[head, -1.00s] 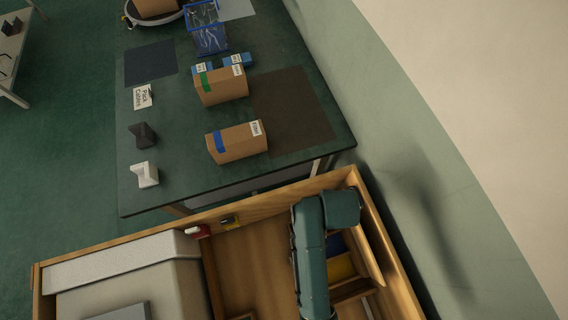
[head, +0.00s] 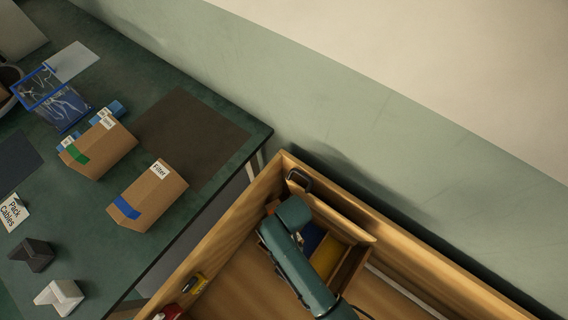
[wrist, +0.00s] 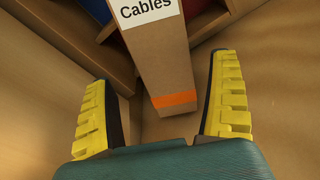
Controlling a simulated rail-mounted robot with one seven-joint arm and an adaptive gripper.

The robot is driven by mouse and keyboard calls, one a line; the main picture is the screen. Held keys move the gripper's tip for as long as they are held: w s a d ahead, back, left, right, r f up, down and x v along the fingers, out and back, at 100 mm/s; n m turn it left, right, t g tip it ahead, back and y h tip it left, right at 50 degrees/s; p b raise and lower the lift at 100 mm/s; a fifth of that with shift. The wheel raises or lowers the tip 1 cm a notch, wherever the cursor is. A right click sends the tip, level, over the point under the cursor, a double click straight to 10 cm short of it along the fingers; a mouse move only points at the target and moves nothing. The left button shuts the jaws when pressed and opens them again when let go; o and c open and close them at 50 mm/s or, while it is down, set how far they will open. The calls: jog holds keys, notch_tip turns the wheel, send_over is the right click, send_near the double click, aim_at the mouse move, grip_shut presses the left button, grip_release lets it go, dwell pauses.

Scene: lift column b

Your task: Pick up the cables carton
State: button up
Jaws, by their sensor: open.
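The cables carton (wrist: 157,62) is brown, with a white label reading "Cables" and an orange band near its lower end in the wrist view. It is in a wooden bin, and the top of the picture cuts it off. My gripper (wrist: 164,78) is open, with one yellow ridged finger on each side of the carton's lower part. Gaps show between the fingers and the carton. In the head view my teal arm reaches into the wooden bin (head: 225,238), and I cannot make out the carton there.
Blue and yellow items (head: 328,257) lie in a divided section beside my arm, with wooden dividers close by. Left stands a green table with a "Filter" carton (head: 148,195), a green-banded carton (head: 99,148), a blue wire basket (head: 54,99) and a "Pack Cables" card (head: 12,213).

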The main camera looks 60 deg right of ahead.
jog(key=f, duration=0.1)
jog(key=f+b, duration=0.1)
jog(key=f, duration=0.1)
jog(key=f+b, duration=0.1)
jog(key=shift+w+a+f, duration=0.1)
jog(key=shift+w+f, duration=0.05)
jog(key=shift+w, duration=0.15)
jog(key=c, duration=1.1)
jog(key=shift+r, duration=0.2)
jog(key=shift+c, duration=1.2)
jog(key=shift+r, duration=0.1)
